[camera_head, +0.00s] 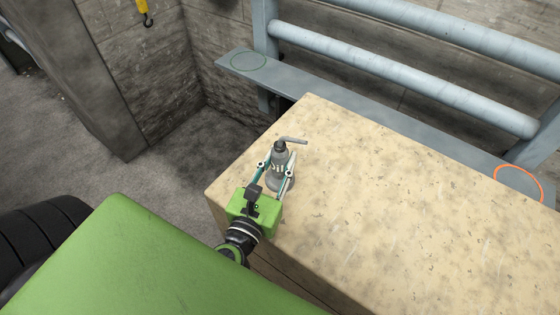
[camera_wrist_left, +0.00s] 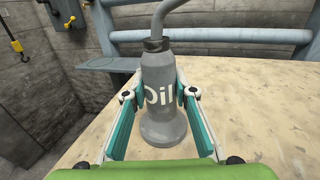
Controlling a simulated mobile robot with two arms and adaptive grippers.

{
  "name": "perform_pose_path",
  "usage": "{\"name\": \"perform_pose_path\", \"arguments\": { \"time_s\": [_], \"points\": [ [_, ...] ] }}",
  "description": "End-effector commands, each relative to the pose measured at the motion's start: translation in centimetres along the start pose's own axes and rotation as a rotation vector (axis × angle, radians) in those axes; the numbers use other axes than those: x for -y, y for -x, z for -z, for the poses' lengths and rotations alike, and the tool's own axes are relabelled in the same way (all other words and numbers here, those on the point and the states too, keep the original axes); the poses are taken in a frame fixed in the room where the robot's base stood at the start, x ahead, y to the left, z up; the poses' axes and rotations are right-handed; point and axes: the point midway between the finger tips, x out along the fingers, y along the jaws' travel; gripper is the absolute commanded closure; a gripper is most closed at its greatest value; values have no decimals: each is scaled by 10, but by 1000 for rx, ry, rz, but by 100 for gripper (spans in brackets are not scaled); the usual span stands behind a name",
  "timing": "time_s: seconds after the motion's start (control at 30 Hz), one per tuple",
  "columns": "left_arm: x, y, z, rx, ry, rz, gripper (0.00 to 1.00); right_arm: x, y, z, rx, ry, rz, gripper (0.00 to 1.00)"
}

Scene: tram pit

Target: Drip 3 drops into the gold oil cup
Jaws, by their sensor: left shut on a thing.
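A grey oil can (camera_head: 280,176) with a bent spout stands upright at the near left part of the stone-topped bench. It also shows in the left wrist view (camera_wrist_left: 161,110), with white "Oil" lettering on its body and a dark collar below the spout. My left gripper (camera_head: 277,169) is shut on the can's body, one finger on each side. The can's base appears to rest on the bench top. My right gripper is in neither view. I see no gold oil cup in these frames.
The pale bench top (camera_head: 410,200) is clear apart from the can. Behind it runs a grey ledge with a green ring (camera_head: 248,69) and an orange ring (camera_head: 497,179) on it, below blue-grey pipes (camera_head: 400,72). A yellow hook (camera_head: 144,10) hangs at the upper left.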

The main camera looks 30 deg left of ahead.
Motion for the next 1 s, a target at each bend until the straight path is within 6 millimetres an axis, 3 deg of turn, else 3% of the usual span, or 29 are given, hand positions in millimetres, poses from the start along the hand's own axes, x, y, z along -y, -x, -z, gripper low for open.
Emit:
{"name": "perform_pose_path", "arguments": {
  "time_s": [0.33, 0.63, 0.8, 1.0],
  "points": [
    [0, 2, -38, 2, 1, 1, 100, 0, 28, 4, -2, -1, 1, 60],
    [-13, 52, -93, -1, 1, 2, 100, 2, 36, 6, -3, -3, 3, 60],
    [-19, 73, -100, -3, -1, -2, 100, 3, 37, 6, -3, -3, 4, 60],
    [-22, 84, -107, -3, -3, -4, 100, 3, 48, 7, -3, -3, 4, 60]
  ]
}}
